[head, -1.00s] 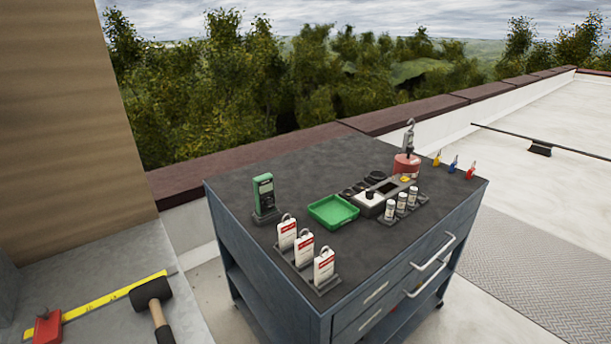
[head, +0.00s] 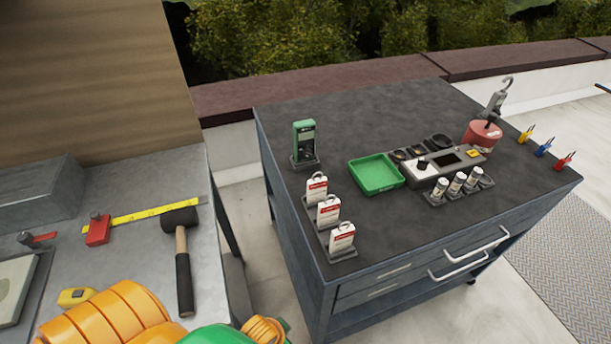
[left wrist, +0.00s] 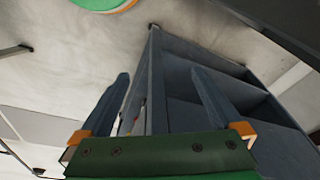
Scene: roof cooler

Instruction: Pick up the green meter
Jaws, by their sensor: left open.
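The green meter (head: 304,133), with a dark face, stands upright in a small dark holder (head: 304,163) at the left back of the grey cart top (head: 330,108). My left gripper (left wrist: 161,76) shows in the left wrist view, with two dark fingers spread apart and nothing between them. The side and shelves of a blue-grey cabinet (left wrist: 190,115) are beyond the fingers, and the meter is not seen in that view. In the head view only orange and green parts of my arm show at the bottom. My right gripper is not in view.
White tags (head: 328,212) stand in front of the meter, and a green tray (head: 377,175) lies right of them. A grey bench (head: 140,255) at left holds a mallet (head: 183,270) and yellow rule (head: 140,214). A gap separates bench and cart.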

